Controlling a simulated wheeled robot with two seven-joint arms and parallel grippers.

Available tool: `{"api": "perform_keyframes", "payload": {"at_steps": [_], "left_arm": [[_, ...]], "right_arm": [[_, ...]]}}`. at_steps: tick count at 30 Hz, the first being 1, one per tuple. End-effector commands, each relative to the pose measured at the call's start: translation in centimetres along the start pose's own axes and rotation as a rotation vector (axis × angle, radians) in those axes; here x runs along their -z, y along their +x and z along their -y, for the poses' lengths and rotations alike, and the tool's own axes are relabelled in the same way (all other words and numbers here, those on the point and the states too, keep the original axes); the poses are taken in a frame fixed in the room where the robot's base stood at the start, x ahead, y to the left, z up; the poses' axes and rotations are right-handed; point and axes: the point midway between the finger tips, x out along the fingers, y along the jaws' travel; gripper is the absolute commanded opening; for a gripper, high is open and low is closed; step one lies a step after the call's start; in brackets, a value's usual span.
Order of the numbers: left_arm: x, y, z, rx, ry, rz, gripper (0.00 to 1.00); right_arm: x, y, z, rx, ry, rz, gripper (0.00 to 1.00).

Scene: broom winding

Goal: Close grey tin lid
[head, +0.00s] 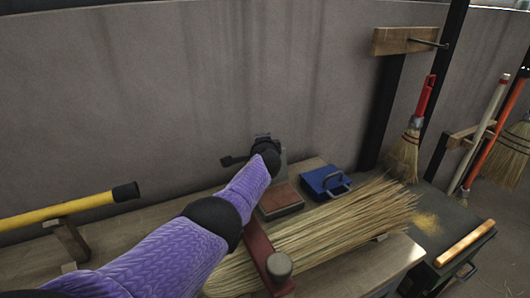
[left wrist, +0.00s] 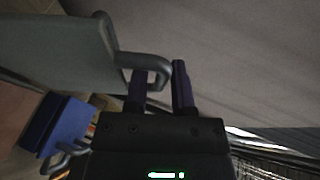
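The grey tin's lid (head: 283,158) stands raised at the back of the bench, mostly hidden behind my left gripper (head: 262,140). In the head view a brown block or opening (head: 279,199) lies in front of it. In the left wrist view the lid (left wrist: 55,45) is a large grey plate with a bent grey handle (left wrist: 140,60). The two fingers of my left gripper (left wrist: 162,85) are apart, and the handle's end reaches between them. Whether they touch the handle is unclear. My right gripper is in neither view.
A blue tin (head: 318,186) with a handle stands right of the grey lid. Straw (head: 340,225) and a red clamp (head: 258,250) lie in front. A yellow pole (head: 60,210) is at left. Brooms (head: 404,158) hang at right. The wall (head: 200,90) is close behind.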

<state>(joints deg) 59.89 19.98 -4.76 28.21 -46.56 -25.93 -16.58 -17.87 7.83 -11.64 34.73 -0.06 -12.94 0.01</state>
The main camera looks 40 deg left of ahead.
Motion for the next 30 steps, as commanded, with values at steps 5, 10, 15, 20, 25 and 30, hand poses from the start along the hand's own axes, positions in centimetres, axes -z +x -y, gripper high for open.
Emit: {"api": "perform_keyframes", "payload": {"at_steps": [5, 10, 15, 20, 25, 30], "left_arm": [[0.0, 0.2, 0.1, 0.000, 0.000, 0.000, 0.31], [0.0, 0.2, 0.1, 0.000, 0.000, 0.000, 0.29], [0.0, 0.2, 0.1, 0.000, 0.000, 0.000, 0.00], [0.0, 0.2, 0.1, 0.000, 0.000, 0.000, 0.00], [0.0, 0.2, 0.1, 0.000, 0.000, -0.001, 0.00], [0.0, 0.2, 0.1, 0.000, 0.000, -0.001, 0.00]], "right_arm": [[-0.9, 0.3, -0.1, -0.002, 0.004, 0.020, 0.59], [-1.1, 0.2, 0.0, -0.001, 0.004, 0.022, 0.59], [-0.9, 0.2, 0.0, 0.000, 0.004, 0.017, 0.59], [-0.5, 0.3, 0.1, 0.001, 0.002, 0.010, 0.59], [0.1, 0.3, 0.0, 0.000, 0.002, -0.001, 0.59], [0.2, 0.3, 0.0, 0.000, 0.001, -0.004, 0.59]]}}
